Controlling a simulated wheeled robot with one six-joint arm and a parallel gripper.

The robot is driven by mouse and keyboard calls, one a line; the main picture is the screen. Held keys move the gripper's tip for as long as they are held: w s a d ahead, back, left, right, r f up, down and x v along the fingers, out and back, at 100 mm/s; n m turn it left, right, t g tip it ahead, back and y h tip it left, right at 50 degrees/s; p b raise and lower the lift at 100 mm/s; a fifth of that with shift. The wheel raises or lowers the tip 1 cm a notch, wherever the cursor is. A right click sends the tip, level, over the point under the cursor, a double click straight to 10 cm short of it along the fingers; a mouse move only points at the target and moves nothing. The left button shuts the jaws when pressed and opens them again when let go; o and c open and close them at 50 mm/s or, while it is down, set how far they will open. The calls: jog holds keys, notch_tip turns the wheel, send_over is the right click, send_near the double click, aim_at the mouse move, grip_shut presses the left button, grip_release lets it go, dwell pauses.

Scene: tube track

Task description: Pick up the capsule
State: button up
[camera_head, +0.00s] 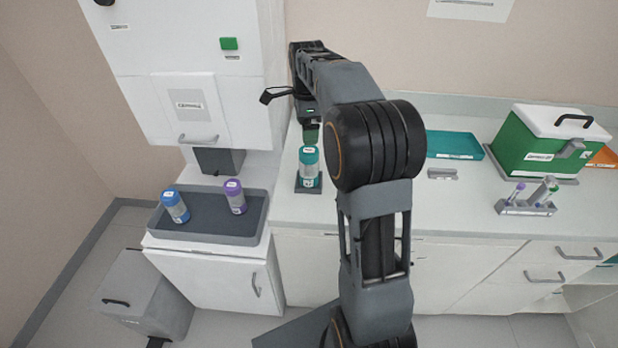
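A clear capsule with teal ends (309,168) stands upright on a small dark base (308,189) on the counter. My gripper (310,138) points down just above its top, partly hidden by my arm. I cannot tell whether the fingers touch the capsule or how far apart they are. Two similar capsules, one blue (174,207) and one purple (235,197), stand slightly tilted in view on the grey tray (208,232) at left.
A tall white cabinet (150,62) rises behind the grey tray. On the counter right of my arm are a teal tray (455,144), a green box with a white lid (545,145) and a tube rack (525,208). A grey bin (143,295) stands on the floor at left.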

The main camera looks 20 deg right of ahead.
aim_at(307, 150)
notch_tip(307, 150, down, 12)
jog(key=shift+r+p, duration=0.1)
jog(key=shift+p, duration=0.45)
jog(key=shift+c, duration=0.4)
jog(key=shift+w, duration=0.1)
jog(key=c, duration=1)
jog(key=shift+r, duration=0.1)
jog(key=shift+r, duration=0.85)
jog(key=s+a+r+b, duration=0.2)
jog(key=s+r+b, duration=0.1)
jog(key=s+r, duration=0.8)
jog(key=s, duration=0.2)
jog(key=shift+s+a, duration=0.2)
jog(key=shift+s, duration=0.2)
jog(key=shift+r, duration=0.1)
